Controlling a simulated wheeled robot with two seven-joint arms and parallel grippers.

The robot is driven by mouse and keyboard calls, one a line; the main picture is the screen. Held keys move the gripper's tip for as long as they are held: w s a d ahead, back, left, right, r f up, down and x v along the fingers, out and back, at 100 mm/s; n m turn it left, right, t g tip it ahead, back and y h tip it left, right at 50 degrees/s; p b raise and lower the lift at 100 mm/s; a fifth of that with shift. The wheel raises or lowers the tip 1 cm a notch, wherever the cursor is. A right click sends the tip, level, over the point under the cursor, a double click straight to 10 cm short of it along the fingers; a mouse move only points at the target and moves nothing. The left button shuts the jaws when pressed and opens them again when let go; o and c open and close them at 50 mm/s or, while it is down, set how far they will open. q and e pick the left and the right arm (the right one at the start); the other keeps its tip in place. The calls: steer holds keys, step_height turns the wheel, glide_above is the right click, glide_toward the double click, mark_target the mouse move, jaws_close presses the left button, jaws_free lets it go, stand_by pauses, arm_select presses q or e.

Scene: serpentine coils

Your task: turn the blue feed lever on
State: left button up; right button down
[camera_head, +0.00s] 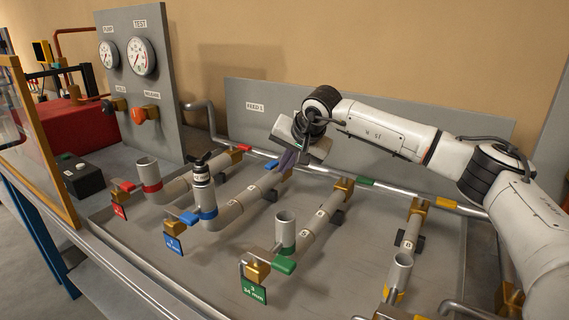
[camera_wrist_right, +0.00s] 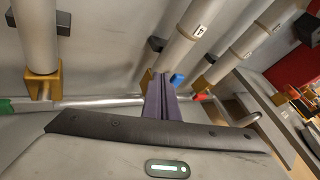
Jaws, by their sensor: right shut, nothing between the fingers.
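The blue feed lever (camera_head: 271,164) is at the far end of the blue-marked pipe (camera_head: 240,198), by the brass valve close to the feed rail. In the right wrist view the blue lever (camera_wrist_right: 177,79) shows just right of the fingertips. My right gripper (camera_head: 288,161) is shut and empty, its purple fingers pointing down over this valve, beside the lever. The fingers (camera_wrist_right: 160,92) partly hide the valve in the wrist view. I cannot tell whether they touch the lever. My left gripper is not in view.
A second blue lever (camera_head: 182,216) sits at the near end of the same line. A red lever (camera_head: 234,155) and a green lever (camera_head: 284,265) are on neighbouring lines. The feed rail (camera_head: 330,172) runs along the grey back panel (camera_head: 400,125). An upright gauge panel (camera_head: 142,85) stands at left.

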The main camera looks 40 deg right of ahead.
steer(key=s+d+f+v, duration=0.1)
steer(key=v, duration=1)
steer(key=shift+s+a+r+b, duration=0.25)
steer(key=shift+b, duration=0.05)
